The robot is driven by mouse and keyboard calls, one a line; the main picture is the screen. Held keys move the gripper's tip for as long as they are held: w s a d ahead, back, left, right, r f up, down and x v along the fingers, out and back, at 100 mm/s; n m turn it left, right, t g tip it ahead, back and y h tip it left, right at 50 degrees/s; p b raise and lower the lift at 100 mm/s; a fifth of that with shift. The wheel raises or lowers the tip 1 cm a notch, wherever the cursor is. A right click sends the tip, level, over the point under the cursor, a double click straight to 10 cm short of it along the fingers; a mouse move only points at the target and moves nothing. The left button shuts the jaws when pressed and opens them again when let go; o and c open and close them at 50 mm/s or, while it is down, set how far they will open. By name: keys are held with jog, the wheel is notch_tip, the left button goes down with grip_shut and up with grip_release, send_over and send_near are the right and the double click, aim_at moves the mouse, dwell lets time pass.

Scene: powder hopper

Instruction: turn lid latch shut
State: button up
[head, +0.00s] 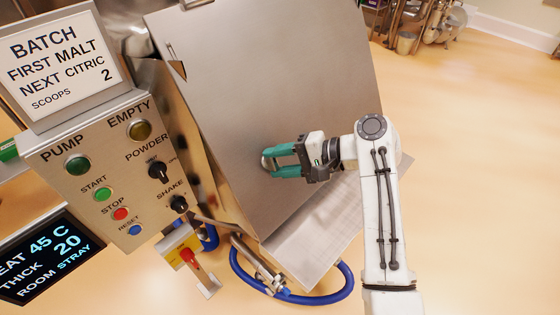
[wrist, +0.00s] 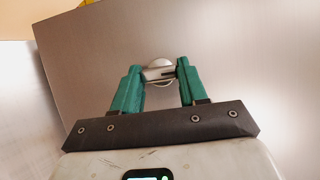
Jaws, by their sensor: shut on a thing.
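The lid latch (wrist: 159,73) is a small silvery round knob with a bar across it, set on the face of the large steel lid (head: 262,85). My gripper (wrist: 160,74) has green fingers, one on each side of the latch bar, and is shut on it. In the head view my gripper (head: 272,161) reaches in from the right, and the fingers hide most of the latch (head: 266,160). In the wrist view the bar lies roughly level between the fingertips.
A control panel (head: 126,170) with buttons and knobs stands left of the lid, under a batch sign (head: 60,62). A dark display (head: 45,258) sits lower left. A blue hose (head: 345,290) loops below the hopper. Open floor (head: 475,180) lies to the right.

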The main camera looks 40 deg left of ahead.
dwell(0.5)
jog(key=o, duration=1.1)
jog(key=shift+c, duration=0.2)
jog(key=shift+d, duration=0.1)
jog(key=v, duration=1)
jog(key=shift+w+d+b, duration=0.2)
jog(key=shift+d+b, duration=0.1)
jog(key=shift+r, duration=0.15)
